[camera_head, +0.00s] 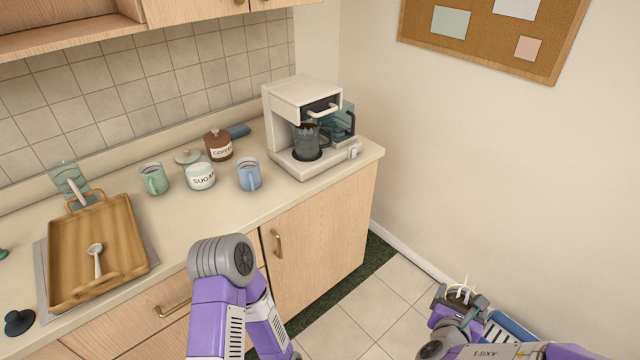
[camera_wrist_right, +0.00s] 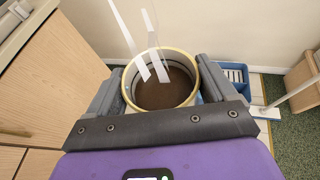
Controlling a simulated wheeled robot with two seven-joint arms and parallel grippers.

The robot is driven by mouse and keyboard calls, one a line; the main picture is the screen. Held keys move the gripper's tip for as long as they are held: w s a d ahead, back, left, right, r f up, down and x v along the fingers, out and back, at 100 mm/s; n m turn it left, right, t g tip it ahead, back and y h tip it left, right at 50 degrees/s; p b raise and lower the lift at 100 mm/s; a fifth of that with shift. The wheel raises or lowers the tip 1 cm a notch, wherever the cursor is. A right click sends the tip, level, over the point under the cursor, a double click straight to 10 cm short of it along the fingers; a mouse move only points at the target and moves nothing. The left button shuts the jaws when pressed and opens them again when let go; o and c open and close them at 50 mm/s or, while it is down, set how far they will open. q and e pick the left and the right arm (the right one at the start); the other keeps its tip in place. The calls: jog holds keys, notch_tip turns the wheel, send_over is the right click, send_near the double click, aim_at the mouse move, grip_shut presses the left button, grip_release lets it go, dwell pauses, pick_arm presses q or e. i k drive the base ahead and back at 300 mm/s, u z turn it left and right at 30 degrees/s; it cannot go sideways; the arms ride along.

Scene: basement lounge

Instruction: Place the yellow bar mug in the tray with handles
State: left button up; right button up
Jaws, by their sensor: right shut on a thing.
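The tray with handles (camera_head: 73,253) is wooden and sits on the counter at the left, with a white spoon (camera_head: 96,259) lying in it. My right gripper (camera_head: 460,295) is low at the lower right, over the floor and well away from the tray. It is shut on the yellow bar mug, whose pale yellow rim and dark brown inside show in the right wrist view (camera_wrist_right: 191,102). The mug's mouth faces the wrist camera, and the jaws hide most of its outside. My left arm shows in the lower middle, but its gripper is not in view.
The counter (camera_head: 217,218) also holds a green mug (camera_head: 154,180), a sugar jar (camera_head: 200,177), a coffee jar (camera_head: 218,146), a blue mug (camera_head: 249,175) and a coffee maker (camera_head: 300,115). A blue crate (camera_wrist_right: 228,75) is beyond the held mug. Bare counter lies right of the tray.

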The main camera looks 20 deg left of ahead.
aim_at(96, 231)
jog(key=z, duration=0.4)
jog(key=i, duration=1.15)
jog(key=u, duration=3.7)
